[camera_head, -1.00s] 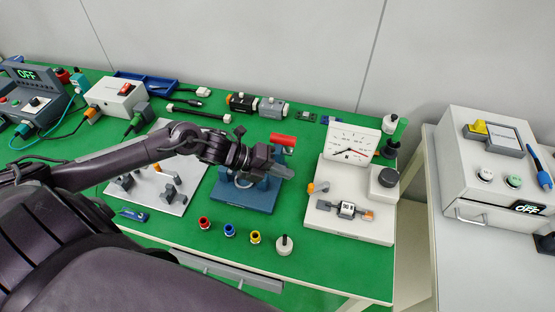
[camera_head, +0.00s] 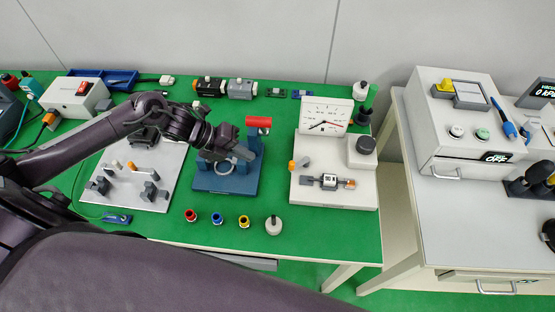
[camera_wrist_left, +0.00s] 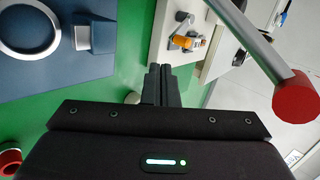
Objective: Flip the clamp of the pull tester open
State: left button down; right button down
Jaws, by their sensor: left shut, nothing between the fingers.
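The pull tester is a white unit with a dial gauge (camera_head: 325,117) and a pale base (camera_head: 333,197). A small orange-tipped lever (camera_head: 292,165) stands at the base's left side; it looks like the clamp. It also shows in the left wrist view as an orange part (camera_wrist_left: 189,42) beside grey metal. My left gripper (camera_head: 250,154) is shut and empty, over the blue stand left of the tester. In the wrist view its fingertips (camera_wrist_left: 160,70) are together, apart from the lever. My right gripper is out of view.
The blue stand (camera_head: 221,183) has a ring and a lever with a red handle (camera_head: 258,122); the handle rises close to my left gripper. A plate with posts (camera_head: 130,185) lies left.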

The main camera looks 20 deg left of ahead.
aim_at(289, 168)
pick_arm(q)
jog(key=w+d+f+p, duration=0.1)
jog(key=d, duration=0.1)
jog(key=w+d+f+p, duration=0.1)
jog(key=d, duration=0.1)
jog(key=w+d+f+p, duration=0.1)
jog(key=d+f, duration=0.1)
jog(key=d, duration=0.1)
jog(key=shift+w+d, duration=0.1)
jog(key=shift+w+d+f, duration=0.15)
jog(key=shift+w+d, duration=0.05)
jog(key=shift+d, duration=0.25)
jog(key=shift+d, duration=0.1)
